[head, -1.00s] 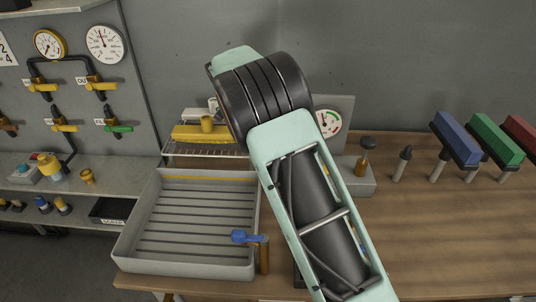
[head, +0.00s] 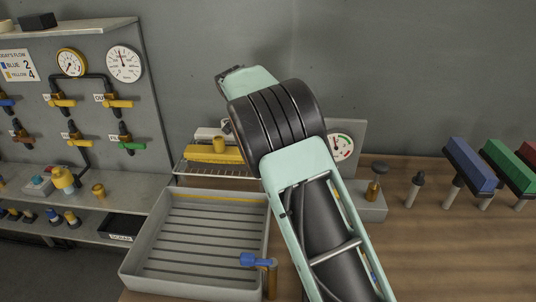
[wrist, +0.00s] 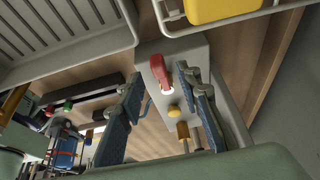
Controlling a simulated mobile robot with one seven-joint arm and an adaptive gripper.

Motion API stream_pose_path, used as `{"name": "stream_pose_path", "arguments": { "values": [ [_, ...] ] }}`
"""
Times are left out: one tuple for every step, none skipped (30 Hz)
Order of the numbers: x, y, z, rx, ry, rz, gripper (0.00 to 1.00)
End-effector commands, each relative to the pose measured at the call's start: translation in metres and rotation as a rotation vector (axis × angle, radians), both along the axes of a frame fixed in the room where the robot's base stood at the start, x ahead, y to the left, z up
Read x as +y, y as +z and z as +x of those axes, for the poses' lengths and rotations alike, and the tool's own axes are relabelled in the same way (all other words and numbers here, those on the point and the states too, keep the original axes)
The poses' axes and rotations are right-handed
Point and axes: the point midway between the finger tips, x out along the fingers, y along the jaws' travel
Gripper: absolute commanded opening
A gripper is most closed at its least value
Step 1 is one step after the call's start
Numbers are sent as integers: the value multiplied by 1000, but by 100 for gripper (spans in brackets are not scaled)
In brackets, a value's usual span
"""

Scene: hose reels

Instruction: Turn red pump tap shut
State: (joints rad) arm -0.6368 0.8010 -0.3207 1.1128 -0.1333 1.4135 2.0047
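The red pump tap (wrist: 158,70) shows in the wrist view as a red handle on a pale grey block (wrist: 183,48), with a white patch at its lower end. My gripper (wrist: 160,78) is open, one blue-padded finger to either side of the red handle in the picture. I see no clear contact, and cannot tell how deep the handle sits between the fingers. In the head view my arm hides the red tap and my gripper. Part of the grey block (head: 372,207) shows right of my arm, with a dark-topped brass knob (head: 376,182).
A grey slatted tray (head: 143,268) and a blue-handled tap (head: 255,260) are left of my arm. A yellow pump (head: 214,155) sits on a wire rack behind. A dial (head: 341,147) stands behind the block. Coloured T-handles (head: 470,165) stand right; bare bench lies before them.

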Motion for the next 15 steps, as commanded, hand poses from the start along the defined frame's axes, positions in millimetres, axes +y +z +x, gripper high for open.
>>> {"name": "stream_pose_path", "arguments": {
  "values": [
    [6,12,1,-5,2,2,32],
    [8,18,1,-6,2,2,32],
    [12,27,2,-5,2,2,32],
    [14,32,2,-5,1,1,32],
    [16,38,2,-5,1,2,32],
    [19,46,1,-5,1,2,32],
    [21,50,2,-4,-1,1,32],
    [23,55,2,-4,0,1,32],
    [25,60,2,-4,-1,1,32],
    [27,65,1,-4,-1,1,32],
    [28,68,1,-3,-1,1,32],
    [30,71,1,-3,-1,1,32],
    [31,74,1,-2,-1,1,32],
    [32,77,2,-3,-1,1,32],
    [33,79,1,-2,-1,1,32]
  ]
}}
